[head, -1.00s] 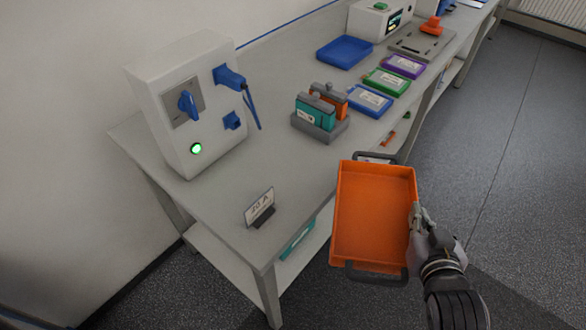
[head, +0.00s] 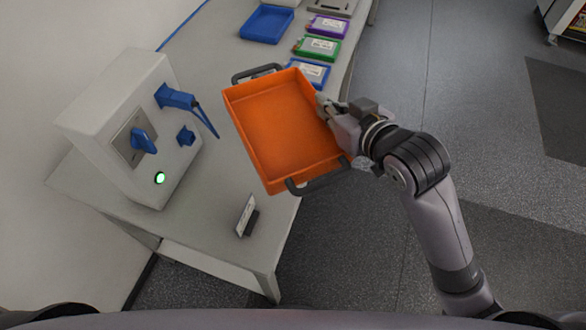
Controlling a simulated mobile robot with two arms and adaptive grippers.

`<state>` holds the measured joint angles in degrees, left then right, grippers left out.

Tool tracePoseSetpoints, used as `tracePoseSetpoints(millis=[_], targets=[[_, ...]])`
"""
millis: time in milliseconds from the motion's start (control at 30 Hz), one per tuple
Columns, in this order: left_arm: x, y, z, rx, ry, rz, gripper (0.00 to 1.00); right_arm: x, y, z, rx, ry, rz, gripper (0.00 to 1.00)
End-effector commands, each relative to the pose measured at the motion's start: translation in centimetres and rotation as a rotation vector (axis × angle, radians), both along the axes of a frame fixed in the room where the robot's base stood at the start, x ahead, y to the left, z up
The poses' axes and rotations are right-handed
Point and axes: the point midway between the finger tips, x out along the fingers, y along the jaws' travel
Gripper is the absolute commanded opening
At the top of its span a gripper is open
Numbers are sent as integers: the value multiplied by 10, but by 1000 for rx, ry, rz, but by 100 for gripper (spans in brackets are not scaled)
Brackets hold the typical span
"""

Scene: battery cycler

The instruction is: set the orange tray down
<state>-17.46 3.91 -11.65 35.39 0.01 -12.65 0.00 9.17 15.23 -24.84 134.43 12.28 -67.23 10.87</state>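The orange tray (head: 285,125) is empty and has a dark handle at each end. It appears raised over the right part of the grey bench (head: 215,235), a little tilted in the picture. My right gripper (head: 328,108) is at the tray's right long wall, with its fingers shut on that wall. The tray hides the middle of the bench, where the teal and orange batteries stood in the earlier view. My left gripper is not in view.
A white cycler box (head: 118,128) with a blue plug (head: 175,97) and lit green button stands on the left. A small sign (head: 246,216) stands near the front edge. Blue (head: 267,23), purple (head: 328,26) and green (head: 317,48) trays lie at the back. Floor is clear on the right.

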Motion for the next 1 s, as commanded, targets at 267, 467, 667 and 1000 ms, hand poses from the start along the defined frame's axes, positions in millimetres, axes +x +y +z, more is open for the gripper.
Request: tracePoseSetpoints(millis=[267,467,667,1000], targets=[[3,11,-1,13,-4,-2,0,-1,-1,-65,0,8,-2,0],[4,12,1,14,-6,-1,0,-2,0,-116,1,6,-2,0],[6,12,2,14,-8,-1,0,0,0,-150,2,0,-2,0],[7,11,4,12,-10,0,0,0,0,-187,2,1,-3,0]])
